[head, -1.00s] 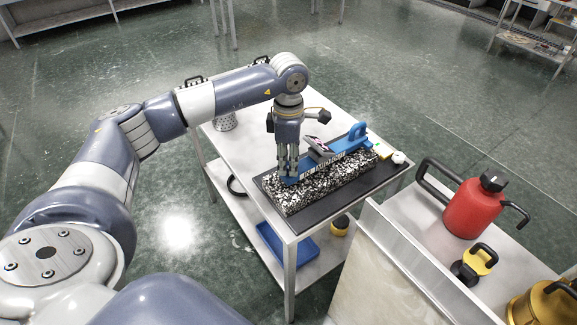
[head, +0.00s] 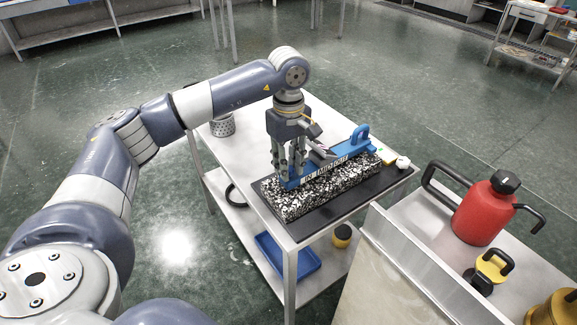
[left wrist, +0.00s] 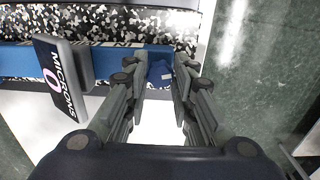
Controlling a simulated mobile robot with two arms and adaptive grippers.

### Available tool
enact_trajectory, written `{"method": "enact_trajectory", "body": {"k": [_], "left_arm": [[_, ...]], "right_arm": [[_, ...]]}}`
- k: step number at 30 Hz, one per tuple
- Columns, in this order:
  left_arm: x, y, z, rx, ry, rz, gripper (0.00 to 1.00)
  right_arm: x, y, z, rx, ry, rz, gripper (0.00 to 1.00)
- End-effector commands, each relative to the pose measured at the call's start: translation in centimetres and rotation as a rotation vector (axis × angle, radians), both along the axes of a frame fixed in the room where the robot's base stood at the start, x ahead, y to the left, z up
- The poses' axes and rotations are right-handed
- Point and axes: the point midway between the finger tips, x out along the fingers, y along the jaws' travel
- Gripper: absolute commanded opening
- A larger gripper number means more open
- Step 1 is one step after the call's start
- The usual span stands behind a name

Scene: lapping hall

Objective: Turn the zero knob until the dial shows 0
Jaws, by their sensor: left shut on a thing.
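A blue bar-shaped instrument (head: 345,157) with a loop handle lies on a speckled black-and-white granite block (head: 310,196). Its dial (left wrist: 62,78) is a dark box, seen sideways in the left wrist view, with a large character like 0 beside the word MICRONS. The blue zero knob (left wrist: 160,73) is at the instrument's end, between my left fingers. My left gripper (head: 287,178) points down at that end, shut on the knob; it also shows in the left wrist view (left wrist: 161,80). In the head view the fingers hide the knob. My right gripper is out of view.
The block stands on a black mat (head: 355,198) on a white table (head: 228,160). A perforated metal cup (head: 222,125) is at the table's back left, and a small white round item (head: 402,162) at the right. A red can (head: 485,208) stands on a nearby bench.

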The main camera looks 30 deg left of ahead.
Motion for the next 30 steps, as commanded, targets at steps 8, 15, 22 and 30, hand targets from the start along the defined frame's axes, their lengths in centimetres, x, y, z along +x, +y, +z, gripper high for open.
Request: {"method": "enact_trajectory", "body": {"k": [8, 15, 22, 30], "left_arm": [[0.02, 0.01, 0.03, 0.001, -0.001, -0.110, 0.00], [0.01, 0.02, 0.06, 0.001, -0.001, -0.140, 0.00], [0.00, 0.03, 0.07, 0.001, -0.001, -0.141, 0.00], [0.01, 0.03, 0.06, 0.001, -0.001, -0.140, 0.44]], "right_arm": [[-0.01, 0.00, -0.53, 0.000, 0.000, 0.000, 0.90], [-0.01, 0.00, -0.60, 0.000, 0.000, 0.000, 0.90], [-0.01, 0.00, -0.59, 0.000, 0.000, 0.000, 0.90], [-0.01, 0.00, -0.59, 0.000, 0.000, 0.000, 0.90]]}}
